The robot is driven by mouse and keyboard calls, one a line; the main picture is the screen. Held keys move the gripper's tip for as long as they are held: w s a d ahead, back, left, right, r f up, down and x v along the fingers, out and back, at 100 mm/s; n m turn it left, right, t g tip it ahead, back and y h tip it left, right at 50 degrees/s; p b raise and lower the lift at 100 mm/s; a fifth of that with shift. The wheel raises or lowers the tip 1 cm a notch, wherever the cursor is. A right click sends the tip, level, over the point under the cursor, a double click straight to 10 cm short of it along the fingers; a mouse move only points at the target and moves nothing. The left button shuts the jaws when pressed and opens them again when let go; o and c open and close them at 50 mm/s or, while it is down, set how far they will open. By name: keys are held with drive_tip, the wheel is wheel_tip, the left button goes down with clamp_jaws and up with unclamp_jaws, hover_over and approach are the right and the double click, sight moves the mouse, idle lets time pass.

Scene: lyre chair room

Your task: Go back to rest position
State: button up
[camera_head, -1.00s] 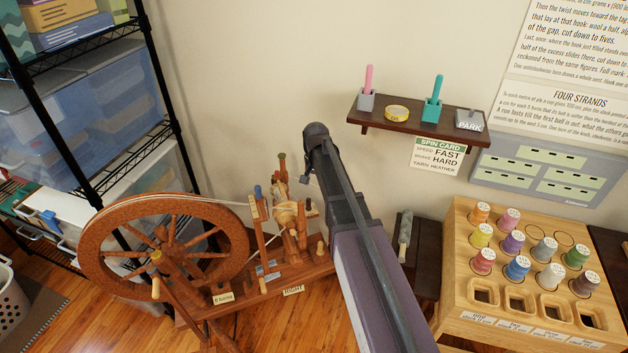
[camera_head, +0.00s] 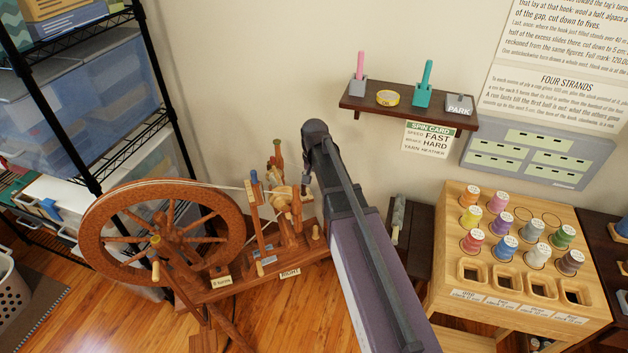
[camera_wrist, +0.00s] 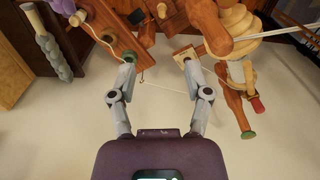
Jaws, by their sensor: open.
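My gripper (camera_wrist: 160,85) is open and empty in the wrist view, its two grey fingers spread apart. Beyond the fingers are wooden parts of the spinning wheel, with the pale yarn-wound bobbin (camera_wrist: 238,32) at the upper right. In the head view my arm reaches up over the middle of the floor, and its end is beside the spinning wheel (camera_head: 230,228). The fingers are hidden there behind the arm.
A small dark wall shelf (camera_head: 408,106) holds a pink stick in a grey holder, a yellow tape roll and a teal holder. A wooden rack (camera_head: 452,262) with several coloured spools stands at right. A wire shelving unit (camera_head: 88,188) is at left.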

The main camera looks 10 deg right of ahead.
drive_tip(key=s+r+n+p, duration=0.2)
drive_tip(key=s, duration=0.7)
drive_tip(key=s+r+n+p, duration=0.2)
drive_tip(key=s+r+p, duration=0.1)
drive_tip(key=s, duration=0.6)
drive_tip(key=shift+n, duration=0.3)
drive_tip(key=shift+s, duration=0.1)
